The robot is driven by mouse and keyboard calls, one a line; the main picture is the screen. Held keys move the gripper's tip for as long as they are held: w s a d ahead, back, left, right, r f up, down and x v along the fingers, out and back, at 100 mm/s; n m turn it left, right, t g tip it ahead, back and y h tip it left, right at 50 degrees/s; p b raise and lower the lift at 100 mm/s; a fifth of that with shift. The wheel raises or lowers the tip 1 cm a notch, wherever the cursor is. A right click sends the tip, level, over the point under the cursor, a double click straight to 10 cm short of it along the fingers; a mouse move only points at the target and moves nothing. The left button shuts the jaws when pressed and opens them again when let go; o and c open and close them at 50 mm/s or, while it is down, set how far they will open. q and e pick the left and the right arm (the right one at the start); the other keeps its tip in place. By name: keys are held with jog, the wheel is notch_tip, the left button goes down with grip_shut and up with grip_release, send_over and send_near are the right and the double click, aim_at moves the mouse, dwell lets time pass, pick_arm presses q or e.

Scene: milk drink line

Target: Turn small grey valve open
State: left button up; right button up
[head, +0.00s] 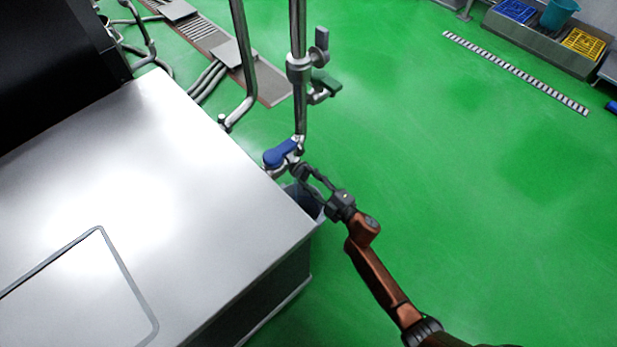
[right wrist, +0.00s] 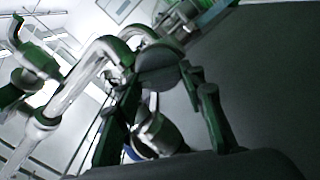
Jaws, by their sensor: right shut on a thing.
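My right gripper (head: 308,174) reaches in from the lower right to the bottom of the vertical steel pipe (head: 299,110), just past the steel cabinet's corner. It is shut on what looks like the small grey valve, whose handle is mostly hidden by the fingers in the head view. In the right wrist view a dark grey rounded part (right wrist: 158,65) shows at the fingers, with steel fittings (right wrist: 160,132) beyond. The handle's angle is hard to tell. My left gripper is not in view.
A blue-handled valve (head: 281,153) sits close left of my right gripper. A steel cabinet (head: 190,180) fills the left. A grey bucket (head: 308,203) stands below the gripper. Green floor lies open to the right.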

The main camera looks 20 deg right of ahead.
jog(key=n, duration=0.2)
jog(key=shift+a+n+b, duration=0.1)
jog(key=shift+n+b, duration=0.2)
jog(key=shift+n, duration=0.7)
jog(key=shift+n+b, duration=0.35)
jog(key=shift+n, duration=0.35)
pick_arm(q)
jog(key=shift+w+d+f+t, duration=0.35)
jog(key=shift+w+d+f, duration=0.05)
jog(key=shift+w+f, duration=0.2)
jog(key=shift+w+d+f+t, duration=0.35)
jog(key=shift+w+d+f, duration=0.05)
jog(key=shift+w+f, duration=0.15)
pick_arm(e)
jog(key=shift+n, duration=0.3)
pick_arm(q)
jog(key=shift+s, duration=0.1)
pick_arm(e)
jog(key=o, duration=1.2)
jog(key=shift+c, duration=0.2)
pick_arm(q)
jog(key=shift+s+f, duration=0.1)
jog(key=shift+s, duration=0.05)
